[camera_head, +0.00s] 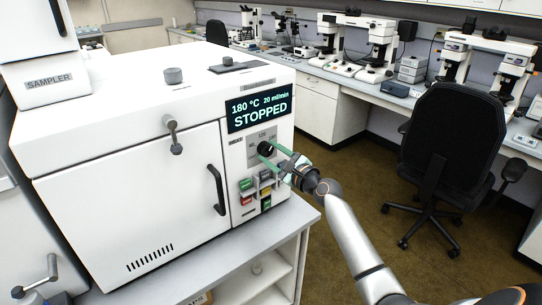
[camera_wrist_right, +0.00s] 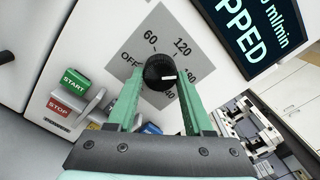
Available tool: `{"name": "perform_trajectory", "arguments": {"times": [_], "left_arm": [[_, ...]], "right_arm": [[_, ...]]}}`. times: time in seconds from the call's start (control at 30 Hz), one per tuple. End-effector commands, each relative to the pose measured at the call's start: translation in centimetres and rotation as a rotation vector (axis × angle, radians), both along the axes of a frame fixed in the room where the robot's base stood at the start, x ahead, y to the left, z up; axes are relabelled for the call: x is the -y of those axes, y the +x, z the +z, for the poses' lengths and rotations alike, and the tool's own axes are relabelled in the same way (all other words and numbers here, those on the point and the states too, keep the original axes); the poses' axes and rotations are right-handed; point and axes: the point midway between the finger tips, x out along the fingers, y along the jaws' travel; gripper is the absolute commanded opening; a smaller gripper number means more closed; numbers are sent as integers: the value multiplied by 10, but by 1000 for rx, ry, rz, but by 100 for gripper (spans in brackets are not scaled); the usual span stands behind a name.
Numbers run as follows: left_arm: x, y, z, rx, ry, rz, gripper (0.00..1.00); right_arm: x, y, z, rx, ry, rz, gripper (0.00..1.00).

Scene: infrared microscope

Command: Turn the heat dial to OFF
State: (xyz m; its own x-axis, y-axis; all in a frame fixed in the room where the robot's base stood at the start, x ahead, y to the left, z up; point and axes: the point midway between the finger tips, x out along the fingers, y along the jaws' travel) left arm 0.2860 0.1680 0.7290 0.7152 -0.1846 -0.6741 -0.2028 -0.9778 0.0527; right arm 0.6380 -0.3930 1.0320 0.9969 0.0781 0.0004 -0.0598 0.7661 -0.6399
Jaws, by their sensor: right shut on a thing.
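The heat dial (camera_head: 265,148) is a round black knob on a grey plate on the front of a white oven-like machine (camera_head: 130,190). In the right wrist view the dial (camera_wrist_right: 159,68) has a white mark pointing right, toward the 180 label. OFF is printed to the left of the dial, with 60 and 120 above it. My right gripper (camera_head: 268,154) reaches the dial from the right. Its green fingers (camera_wrist_right: 160,78) are shut on the dial, one on each side, partly hiding the lower labels. My left gripper is not in view.
A display (camera_head: 258,109) above the dial reads 180 °C, 20 ml/min, STOPPED. A door handle (camera_head: 216,190) juts out to the left. A black chair (camera_head: 445,150) stands at right.

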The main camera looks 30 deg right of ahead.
Motion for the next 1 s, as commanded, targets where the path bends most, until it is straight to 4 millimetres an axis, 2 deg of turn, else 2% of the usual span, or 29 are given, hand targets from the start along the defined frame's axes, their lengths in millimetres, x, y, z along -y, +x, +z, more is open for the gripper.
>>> {"name": "perform_trajectory", "arguments": {"times": [1.0], "left_arm": [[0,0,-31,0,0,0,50]], "right_arm": [[2,0,2,75,-970,0,0]]}}
